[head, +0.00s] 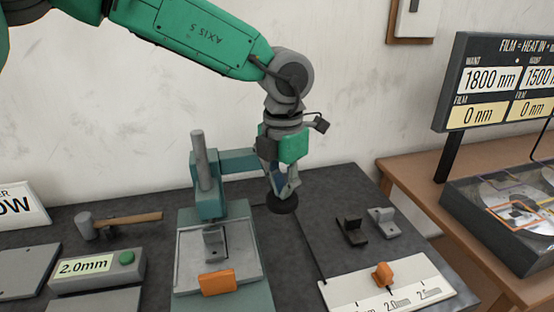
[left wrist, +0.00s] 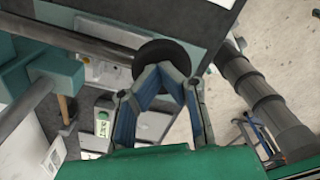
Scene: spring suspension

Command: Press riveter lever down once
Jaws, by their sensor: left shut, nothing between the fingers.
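The riveter (head: 209,207) is a teal press with an upright grey post, standing left of centre on the dark bench in the head view. The gripper hides part of the lever in the head view. My right gripper is not in view.
An orange block (head: 217,282) lies on the press's grey plate. A hammer (head: 118,223) and a 2.0mm box with a green button (head: 97,269) are to the left. Small dark and grey brackets (head: 352,231) and a gauge card (head: 390,287) are to the right.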

